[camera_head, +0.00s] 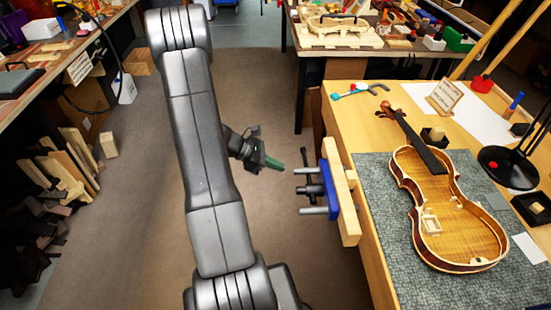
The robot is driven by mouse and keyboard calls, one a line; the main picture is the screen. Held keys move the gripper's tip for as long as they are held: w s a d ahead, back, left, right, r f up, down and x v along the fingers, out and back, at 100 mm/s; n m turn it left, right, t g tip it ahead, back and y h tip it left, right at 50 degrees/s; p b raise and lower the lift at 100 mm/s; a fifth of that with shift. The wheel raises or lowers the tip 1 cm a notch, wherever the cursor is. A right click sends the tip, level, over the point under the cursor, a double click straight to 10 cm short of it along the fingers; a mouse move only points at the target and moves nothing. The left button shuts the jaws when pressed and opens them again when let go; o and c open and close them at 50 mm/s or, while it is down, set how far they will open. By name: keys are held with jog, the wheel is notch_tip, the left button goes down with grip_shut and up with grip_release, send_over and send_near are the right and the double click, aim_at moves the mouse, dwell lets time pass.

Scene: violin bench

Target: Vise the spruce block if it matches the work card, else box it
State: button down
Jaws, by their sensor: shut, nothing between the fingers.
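My gripper (272,162) hangs over the floor, left of the bench and just left of the vise. Its fingers are shut and hold nothing. The vise (329,190) is blue with pale wooden jaws and metal rods, fixed to the bench's left edge. The work card (445,97) stands tilted in a wooden frame at the back of the bench; its writing is too small to read. A small pale wooden piece (431,223) sits in the open violin body (455,245). I cannot tell if it is the spruce block. A small dark box (434,137) stands behind the violin.
A grey-green mat (388,240) lies under the violin. A black lamp (508,166) and another dark box (533,208) stand at right. Floor (255,60) left of the bench is open.

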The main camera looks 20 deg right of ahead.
jog(key=d, duration=0.2)
jog(key=s+d, duration=0.1)
jog(key=d, duration=0.3)
jog(key=shift+s+d+f+p, duration=0.1)
jog(key=shift+s+f+p, duration=0.2)
jog(key=shift+f, duration=0.1)
jog(key=shift+d+r, duration=0.15)
jog(key=shift+r, duration=0.35)
